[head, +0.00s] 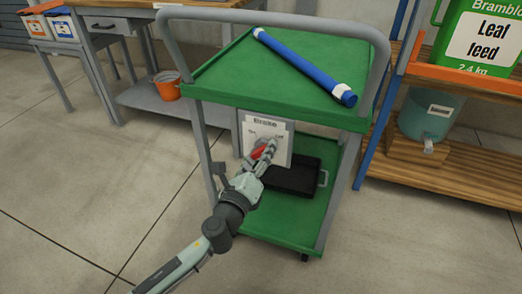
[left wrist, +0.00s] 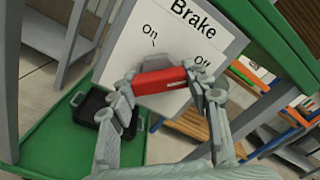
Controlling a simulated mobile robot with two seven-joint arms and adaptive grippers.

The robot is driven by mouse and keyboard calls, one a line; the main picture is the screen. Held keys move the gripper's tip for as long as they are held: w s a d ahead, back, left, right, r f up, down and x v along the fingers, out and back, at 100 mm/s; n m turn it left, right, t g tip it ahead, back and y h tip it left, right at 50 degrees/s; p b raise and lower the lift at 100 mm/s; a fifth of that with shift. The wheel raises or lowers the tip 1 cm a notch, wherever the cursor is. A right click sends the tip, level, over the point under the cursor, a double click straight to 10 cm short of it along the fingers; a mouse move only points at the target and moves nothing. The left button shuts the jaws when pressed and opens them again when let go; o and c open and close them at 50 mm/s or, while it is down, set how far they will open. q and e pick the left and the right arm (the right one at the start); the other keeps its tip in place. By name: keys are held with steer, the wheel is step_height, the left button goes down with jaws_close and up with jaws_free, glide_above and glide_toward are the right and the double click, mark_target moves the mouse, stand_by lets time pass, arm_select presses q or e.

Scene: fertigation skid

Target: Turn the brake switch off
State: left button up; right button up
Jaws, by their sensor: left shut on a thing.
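The brake switch is a red lever (left wrist: 160,81) on a white panel (left wrist: 128,45) marked "Brake", with "On" at left and "Off" at right. In the head view the panel (head: 282,133) hangs on the near side of a green cart, and a bit of the red lever (head: 258,152) shows beside my gripper. My left gripper (head: 266,150) reaches the panel. In the left wrist view its fingers (left wrist: 163,88) are shut on the red lever, one at each end. The lever's exact setting is hard to tell. My right gripper is not in view.
The green cart (head: 225,82) has a grey handle frame and carries a blue tube (head: 300,64) on top. A black tray (head: 296,177) lies on its lower shelf. An orange bucket (head: 167,86) stands at left, wooden shelving (head: 465,170) at right. The floor in front is clear.

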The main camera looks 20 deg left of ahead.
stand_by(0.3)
arm_select(q)
steer(key=o, duration=1.2)
steer(key=s, duration=1.2)
steer(key=shift+a, duration=0.2)
steer(key=shift+a, duration=0.1)
